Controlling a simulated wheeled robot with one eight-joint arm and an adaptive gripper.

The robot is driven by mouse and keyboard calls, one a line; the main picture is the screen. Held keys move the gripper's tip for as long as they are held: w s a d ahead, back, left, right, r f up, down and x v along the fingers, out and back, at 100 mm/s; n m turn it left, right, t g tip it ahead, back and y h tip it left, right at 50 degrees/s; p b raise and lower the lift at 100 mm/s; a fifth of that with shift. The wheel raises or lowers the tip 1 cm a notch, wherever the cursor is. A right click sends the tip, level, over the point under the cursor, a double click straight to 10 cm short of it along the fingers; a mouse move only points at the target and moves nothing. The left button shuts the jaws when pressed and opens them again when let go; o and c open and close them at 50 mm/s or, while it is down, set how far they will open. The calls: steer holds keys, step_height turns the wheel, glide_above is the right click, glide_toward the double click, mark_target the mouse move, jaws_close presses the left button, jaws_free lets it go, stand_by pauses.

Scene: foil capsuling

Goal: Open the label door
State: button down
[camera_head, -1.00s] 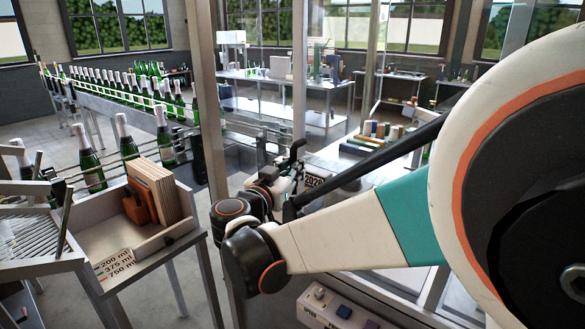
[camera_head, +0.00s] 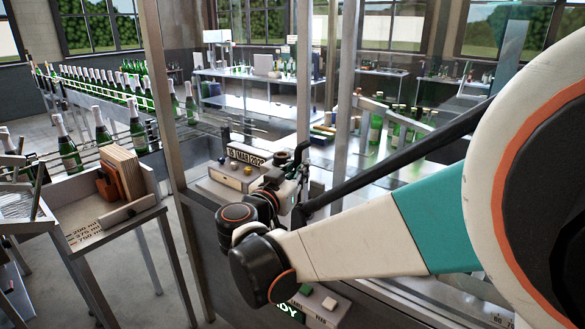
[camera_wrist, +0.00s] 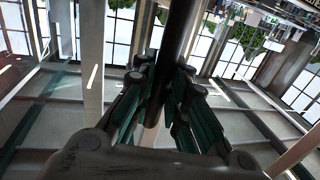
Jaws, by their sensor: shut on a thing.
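In the wrist view, my gripper (camera_wrist: 165,82) has its two fingers close on either side of a dark round bar (camera_wrist: 182,35), which looks like a door handle. The bar runs up out of the picture. In the head view, my gripper (camera_head: 300,158) is partly hidden behind my own wrist, beside the metal posts of a glazed enclosure. A clear panel with a metal upright (camera_head: 345,60) stands there. I cannot tell which panel is the label door, or how far it is open.
A date coder display (camera_head: 246,155) stands behind the near metal post (camera_head: 165,90). A control box with buttons (camera_head: 318,302) is below my arm. A side table (camera_head: 95,215) stands at left, near a conveyor of bottles (camera_head: 72,158).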

steer(key=shift+s+d, duration=0.1)
steer(key=shift+d, duration=0.05)
steer(key=c, duration=1.6)
jaws_free()
steer(key=shift+o, duration=0.2)
